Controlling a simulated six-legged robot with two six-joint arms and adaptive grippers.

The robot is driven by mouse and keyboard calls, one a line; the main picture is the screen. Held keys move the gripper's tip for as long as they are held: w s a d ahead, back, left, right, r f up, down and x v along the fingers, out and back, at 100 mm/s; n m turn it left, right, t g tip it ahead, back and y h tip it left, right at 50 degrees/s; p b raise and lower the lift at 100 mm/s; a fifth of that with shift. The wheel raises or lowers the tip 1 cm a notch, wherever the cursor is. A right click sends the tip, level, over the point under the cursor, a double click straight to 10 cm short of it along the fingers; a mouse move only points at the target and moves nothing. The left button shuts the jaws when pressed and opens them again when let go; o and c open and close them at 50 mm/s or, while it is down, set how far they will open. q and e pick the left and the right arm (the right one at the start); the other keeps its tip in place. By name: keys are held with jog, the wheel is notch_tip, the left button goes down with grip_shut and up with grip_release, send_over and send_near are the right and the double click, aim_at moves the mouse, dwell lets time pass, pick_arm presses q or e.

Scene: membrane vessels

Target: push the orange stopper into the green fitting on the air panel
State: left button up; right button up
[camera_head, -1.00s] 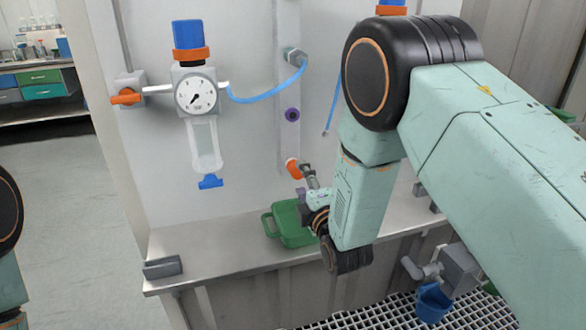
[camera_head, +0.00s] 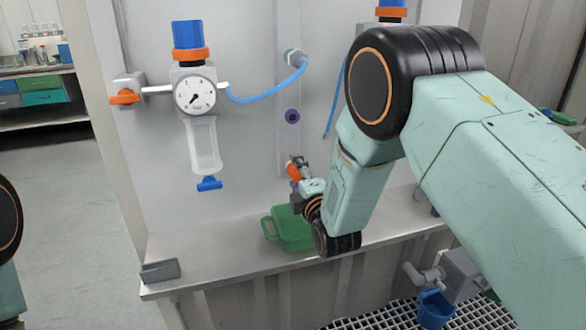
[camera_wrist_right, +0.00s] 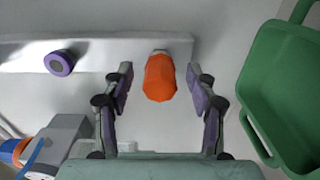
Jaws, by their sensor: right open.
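The orange stopper (camera_wrist_right: 160,78) lies between the two fingers of my right gripper (camera_wrist_right: 160,84) in the right wrist view, with gaps on both sides. Its far end meets a small pale piece at the panel strip. In the head view the orange stopper (camera_head: 293,171) shows low on the panel, partly hidden by my right gripper (camera_head: 303,168). That gripper is open. A purple ring fitting with a dark hole (camera_head: 292,116) sits above the stopper; it also shows in the wrist view (camera_wrist_right: 60,63). I see no green fitting on the panel. My left gripper is out of view.
A green bin (camera_head: 285,232) stands on the metal ledge (camera_head: 205,262) close to my right gripper; it also shows in the wrist view (camera_wrist_right: 290,90). A regulator with a gauge (camera_head: 196,95) and a blue hose (camera_head: 265,97) are on the panel. A grey bracket (camera_head: 160,271) sits at the ledge's left.

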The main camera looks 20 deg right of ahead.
aim_at(299, 177)
jog(key=shift+c, duration=0.4)
grip_shut()
dwell(0.6)
jog(key=shift+s+f, duration=0.1)
jog(key=shift+s, duration=0.05)
jog(key=shift+s+r+p, duration=0.2)
jog(key=shift+s+p, duration=0.15)
jog(key=shift+s, duration=0.3)
jog(key=shift+s+f, duration=0.15)
jog(key=shift+s, duration=0.15)
jog(key=shift+s, duration=0.1)
jog(key=shift+s+p, duration=0.35)
jog(key=shift+s, duration=0.45)
jog(key=shift+s, duration=0.1)
